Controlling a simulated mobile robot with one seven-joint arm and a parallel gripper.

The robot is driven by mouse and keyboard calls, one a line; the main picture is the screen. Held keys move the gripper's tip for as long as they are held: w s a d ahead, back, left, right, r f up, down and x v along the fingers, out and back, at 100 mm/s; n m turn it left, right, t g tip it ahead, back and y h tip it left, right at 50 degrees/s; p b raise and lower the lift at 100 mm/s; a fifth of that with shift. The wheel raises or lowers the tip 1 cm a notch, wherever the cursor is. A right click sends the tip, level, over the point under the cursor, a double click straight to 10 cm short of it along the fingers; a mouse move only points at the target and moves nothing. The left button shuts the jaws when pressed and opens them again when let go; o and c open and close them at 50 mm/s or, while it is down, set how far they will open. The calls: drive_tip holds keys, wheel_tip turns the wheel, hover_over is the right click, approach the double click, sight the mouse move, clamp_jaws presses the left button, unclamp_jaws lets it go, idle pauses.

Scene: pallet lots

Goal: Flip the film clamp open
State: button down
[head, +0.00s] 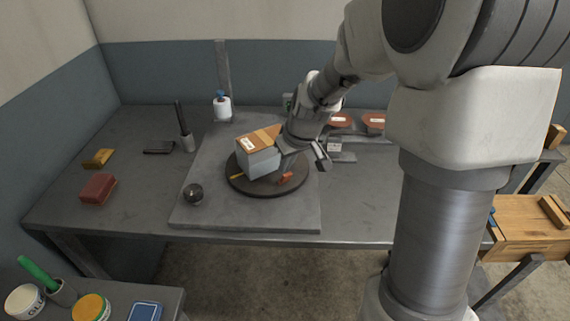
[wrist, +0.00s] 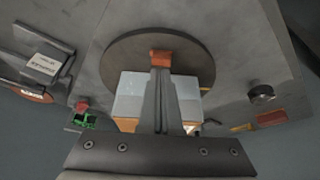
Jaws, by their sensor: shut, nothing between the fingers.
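A small orange-red piece (head: 286,178), which looks like the film clamp, sits on the dark round turntable (head: 240,184) at its front right. In the wrist view the orange-red piece (wrist: 160,57) is right at the tips of my gripper (wrist: 160,72). The fingers are together with nothing between them. I cannot tell whether they touch the piece. In the head view my gripper (head: 285,165) points down beside the grey-white boxes (head: 262,163) on the turntable, partly hidden by the wrist. The fingers cover part of the boxes in the wrist view.
The turntable stands on a grey plate (head: 205,212) on the bench. A dark round knob (head: 193,194) is at the plate's front left. A white roll (head: 222,107) stands behind. A red block (head: 98,189) lies on the left. The bench's front left is mostly clear.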

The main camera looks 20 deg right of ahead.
drive_tip(key=shift+s, duration=0.1)
drive_tip(key=shift+s+d+r, duration=0.2)
drive_tip(key=shift+s+r, duration=0.1)
drive_tip(key=shift+s, duration=0.35)
drive_tip(key=shift+r, duration=0.15)
